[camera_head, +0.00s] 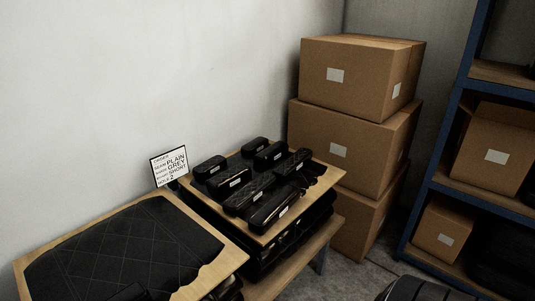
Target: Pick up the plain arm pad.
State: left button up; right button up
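Several black arm pads lie on a wooden board (325,170) at the middle, most with a small white label. A short pad (210,167) lies at the back left, with another short pad (255,146) behind it to the right. A longer pad (274,207) lies at the front edge. Some pads, such as the one at the right (294,162), look wrinkled or patterned. I cannot tell surely which is plain. A sign (169,166) beside the board shows "PLAIN", "GREY", "SHORT" and "2". Neither of my grippers can be made out.
A quilted black panel (125,250) lies on a wooden board at the front left. Stacked cardboard boxes (345,140) stand behind the pads at right. A blue-framed shelf (440,140) with boxes is at far right. Dark partial shapes show at the bottom edge.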

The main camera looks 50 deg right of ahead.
aim_at(262, 221)
jog(key=z, duration=1.5)
jog(key=i+l+z, duration=0.1)
jog(key=i+l, duration=0.15)
jog(key=i+l+z, duration=0.1)
jog(key=i, duration=0.3)
jog(key=l, duration=0.1)
